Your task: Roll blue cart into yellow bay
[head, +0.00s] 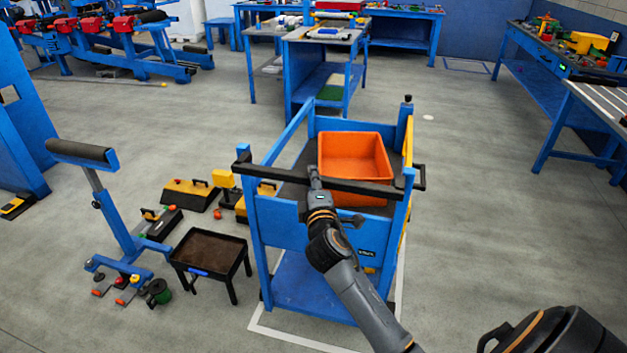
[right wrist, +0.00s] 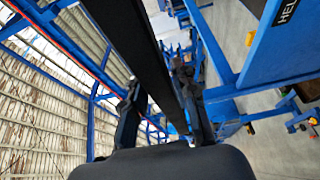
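The blue cart (head: 312,282) stands upright in the middle of the head view, with an orange bin (head: 354,150) on its top deck. A black handle bar (head: 365,187) runs across its near end. My right gripper (head: 314,178) is at this bar, left of its middle. In the right wrist view the bar (right wrist: 135,50) passes between the two fingers (right wrist: 165,100), with a gap showing beside the left finger, so the gripper looks open around it. My left gripper is out of view. I cannot make out a yellow bay on the floor.
A white floor outline (head: 300,340) surrounds the cart's foot. Left of it stand a small black tray table (head: 208,252), a blue roller stand (head: 112,215) and yellow-black tools (head: 190,194). A blue bench (head: 322,85) stands behind. The floor to the right (head: 490,230) is clear.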

